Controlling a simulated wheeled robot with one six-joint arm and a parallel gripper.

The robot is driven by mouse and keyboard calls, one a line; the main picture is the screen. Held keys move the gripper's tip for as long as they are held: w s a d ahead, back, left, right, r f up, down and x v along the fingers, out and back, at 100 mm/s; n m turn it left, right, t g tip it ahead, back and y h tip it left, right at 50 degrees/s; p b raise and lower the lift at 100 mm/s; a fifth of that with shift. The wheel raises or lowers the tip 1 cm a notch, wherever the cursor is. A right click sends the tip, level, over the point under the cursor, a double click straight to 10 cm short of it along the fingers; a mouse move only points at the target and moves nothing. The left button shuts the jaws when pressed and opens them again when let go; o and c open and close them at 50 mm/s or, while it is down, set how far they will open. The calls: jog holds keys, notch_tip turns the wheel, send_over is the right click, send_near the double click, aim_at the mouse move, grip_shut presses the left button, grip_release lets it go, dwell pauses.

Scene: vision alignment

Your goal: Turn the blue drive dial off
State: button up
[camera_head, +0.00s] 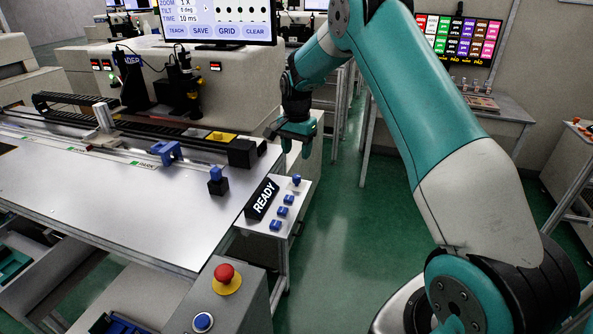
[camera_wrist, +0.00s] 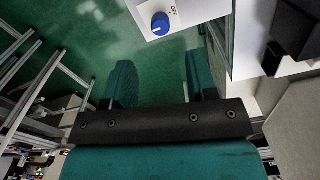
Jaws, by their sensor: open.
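The blue dial (camera_wrist: 160,23) sits near the corner of a white panel at the top of the wrist view. In the head view a blue knob (camera_head: 296,180), likely the same dial, stands at the far end of the white panel (camera_head: 262,232). My gripper (camera_head: 288,143) is open and empty above and beyond the panel, apart from the dial. In the wrist view, my gripper (camera_wrist: 162,65) has its two teal fingers spread, with the dial ahead of them.
Several blue switches (camera_head: 282,211) line the panel beside a black READY sign (camera_head: 262,199). A grey worktable (camera_head: 120,190) with a rail is at the left. A red stop button (camera_head: 224,273) stands in front. Green floor is open at the right of the panel.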

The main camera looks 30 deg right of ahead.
aim_at(297, 176)
notch_tip(297, 176, down, 9)
jog(key=shift+r+p, duration=0.1)
jog(key=shift+p, duration=1.05)
jog(key=c, duration=0.9)
